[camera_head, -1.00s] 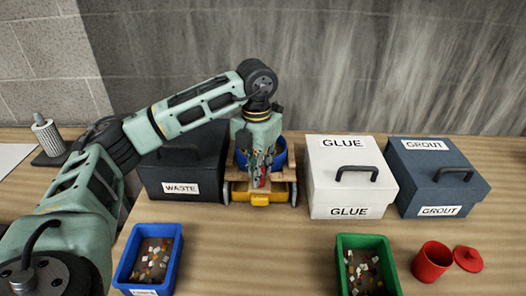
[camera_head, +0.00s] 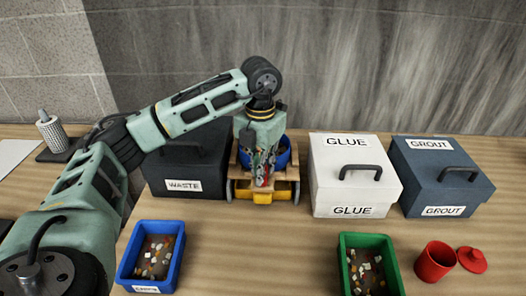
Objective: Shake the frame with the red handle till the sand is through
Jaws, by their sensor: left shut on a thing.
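The wooden frame (camera_head: 244,188) stands between the waste box and the glue box, with a blue round sieve or bowl (camera_head: 284,155) on it and a yellow tray (camera_head: 262,197) below. My left gripper (camera_head: 263,180) points down at the front of the frame and is shut, with a bit of red showing at its fingertips. The red handle is mostly hidden by the fingers. Any sand is hidden behind the gripper. My right gripper is not in view.
A dark waste box (camera_head: 183,170) stands left, a white glue box (camera_head: 352,175) and a blue-grey grout box (camera_head: 440,175) right.

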